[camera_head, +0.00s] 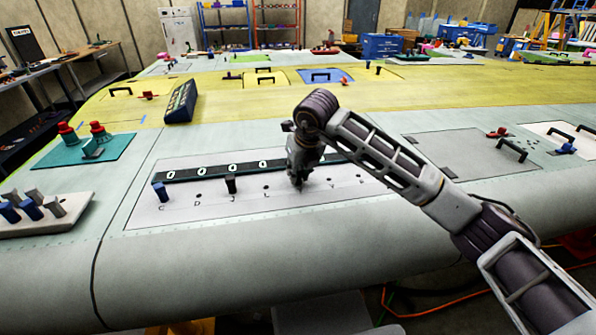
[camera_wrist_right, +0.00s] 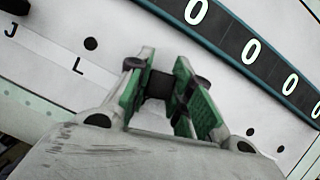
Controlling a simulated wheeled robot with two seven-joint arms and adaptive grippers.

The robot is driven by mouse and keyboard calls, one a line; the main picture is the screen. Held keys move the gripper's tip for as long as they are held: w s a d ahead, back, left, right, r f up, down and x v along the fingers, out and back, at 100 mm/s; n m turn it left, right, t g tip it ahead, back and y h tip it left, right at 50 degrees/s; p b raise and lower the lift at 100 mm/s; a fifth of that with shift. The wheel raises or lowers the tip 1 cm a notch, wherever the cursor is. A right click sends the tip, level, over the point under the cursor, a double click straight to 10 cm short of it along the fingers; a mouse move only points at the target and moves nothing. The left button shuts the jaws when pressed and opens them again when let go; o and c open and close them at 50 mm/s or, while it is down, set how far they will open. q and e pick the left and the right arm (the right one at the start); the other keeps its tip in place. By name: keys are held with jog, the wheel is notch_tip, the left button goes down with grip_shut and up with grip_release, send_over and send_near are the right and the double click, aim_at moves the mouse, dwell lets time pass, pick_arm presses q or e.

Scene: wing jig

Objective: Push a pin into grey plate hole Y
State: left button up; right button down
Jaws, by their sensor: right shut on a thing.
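The light grey plate (camera_head: 145,214) lies on the wing, with a row of lettered holes along its front. A blue pin (camera_head: 160,191) stands at its left end and a black pin (camera_head: 231,184) stands further right. My right gripper (camera_head: 297,181) is low over the plate, between hole L (camera_head: 265,188) and the holes to the right. In the right wrist view its green-padded fingers are shut on a dark pin (camera_wrist_right: 161,86). Whether this pin's tip is in a hole is hidden. The rightmost hole (camera_head: 359,176) looks empty; its letter is too small to read surely. My left gripper is out of view.
A pale block (camera_head: 72,222) with blue and grey pins stands at the left. A teal plate (camera_head: 60,155) with red knobs and a dark box (camera_head: 181,101) lie behind it.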

jog(key=c, duration=1.2)
grip_release()
jog(key=shift+v, duration=0.8)
jog(key=v, duration=1)
jog(key=shift+r, duration=0.2)
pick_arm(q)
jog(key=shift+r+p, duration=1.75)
pick_arm(e)
jog(key=shift+r, duration=3.55)
